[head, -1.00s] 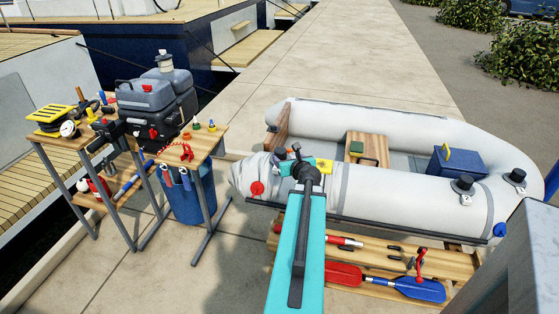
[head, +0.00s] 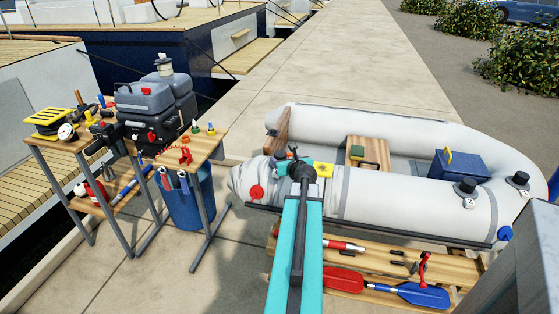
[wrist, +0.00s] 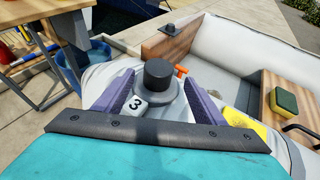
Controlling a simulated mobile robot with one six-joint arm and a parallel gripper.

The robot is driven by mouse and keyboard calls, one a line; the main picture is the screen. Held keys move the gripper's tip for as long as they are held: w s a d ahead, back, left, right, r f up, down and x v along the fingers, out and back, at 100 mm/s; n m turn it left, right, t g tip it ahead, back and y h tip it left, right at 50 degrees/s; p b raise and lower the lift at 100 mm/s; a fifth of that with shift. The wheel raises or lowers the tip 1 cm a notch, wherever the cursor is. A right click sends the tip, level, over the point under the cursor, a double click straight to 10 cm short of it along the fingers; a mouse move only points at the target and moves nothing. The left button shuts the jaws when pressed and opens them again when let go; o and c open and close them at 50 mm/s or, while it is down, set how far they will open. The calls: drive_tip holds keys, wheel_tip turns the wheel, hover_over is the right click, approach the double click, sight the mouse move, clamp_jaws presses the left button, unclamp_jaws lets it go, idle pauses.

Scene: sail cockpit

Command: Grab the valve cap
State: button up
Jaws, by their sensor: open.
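A black valve cap (wrist: 158,73) stands on a grey round base on the boat's light grey tube, beside a small white tag marked 3 (wrist: 137,104). In the wrist view my gripper (wrist: 160,86) is open, with one purple finger on each side of the cap and its base. The fingers look apart from the cap, though their exact height against it is unclear. In the head view my gripper (head: 296,160) is over the left end of the near tube, and my arm hides most of this cap.
An orange-red piece (wrist: 181,70) is right beside the cap. A yellow cloth (wrist: 245,128) lies near the right finger. Two other black caps (head: 465,187) (head: 517,179) are farther right on the tube. A wooden seat (head: 368,155) carries a sponge. A tool stand (head: 205,148) is at left.

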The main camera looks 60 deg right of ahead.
sight(283, 157)
drive_tip(key=shift+w, duration=0.1)
drive_tip(key=shift+x, duration=2.5)
drive_tip(key=c, duration=1.1)
drive_tip(key=shift+r, duration=0.15)
